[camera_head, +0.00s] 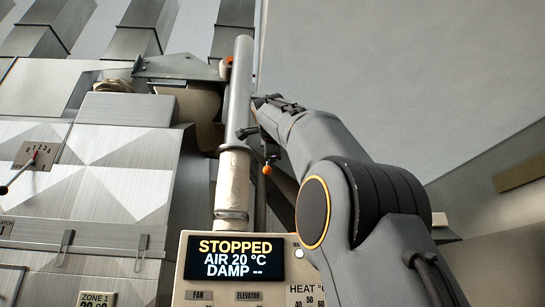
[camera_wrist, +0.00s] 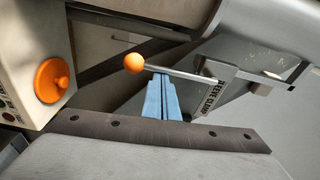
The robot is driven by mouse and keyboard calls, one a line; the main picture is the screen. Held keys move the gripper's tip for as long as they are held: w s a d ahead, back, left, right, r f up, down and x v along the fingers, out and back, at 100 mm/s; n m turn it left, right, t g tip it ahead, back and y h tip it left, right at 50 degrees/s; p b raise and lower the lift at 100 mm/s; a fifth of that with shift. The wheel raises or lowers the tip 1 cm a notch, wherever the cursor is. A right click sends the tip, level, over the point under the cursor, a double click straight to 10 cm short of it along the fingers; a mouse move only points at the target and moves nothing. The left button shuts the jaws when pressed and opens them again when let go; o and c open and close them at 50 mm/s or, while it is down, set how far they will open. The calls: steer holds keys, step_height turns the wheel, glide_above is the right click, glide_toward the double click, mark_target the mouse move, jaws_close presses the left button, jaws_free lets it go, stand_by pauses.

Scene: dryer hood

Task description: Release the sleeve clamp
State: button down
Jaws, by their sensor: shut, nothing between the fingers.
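The sleeve clamp lever is a thin metal rod (camera_wrist: 185,76) with an orange ball (camera_wrist: 134,63) on its end, in the wrist view. It runs right from the ball to a bracket with a plate lettered SLEEVE CLAMP (camera_wrist: 211,92), partly cut by the view angle. My gripper (camera_wrist: 161,77) has blue fingers shut together and empty. Their tips lie just below the rod in the picture, right of the ball; I cannot tell whether they touch it. In the head view an orange ball (camera_head: 267,169) hangs beside the pale sleeve (camera_head: 234,180) under the grey pipe (camera_head: 238,95). My fingers are not discernible there.
A control panel (camera_head: 183,250) with a display reading STOPPED, AIR 20 °C, DAMP stands below the sleeve. An orange round button (camera_wrist: 54,80) sits on a cream box at the left of the wrist view. Metal dryer casing (camera_head: 110,180) fills the left of the head view.

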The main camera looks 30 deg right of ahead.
steer(key=s+d, duration=0.1)
steer(key=d, duration=0.3)
steer(key=b+v, duration=0.3)
steer(key=v, duration=0.6)
steer(key=shift+s+a, duration=0.25)
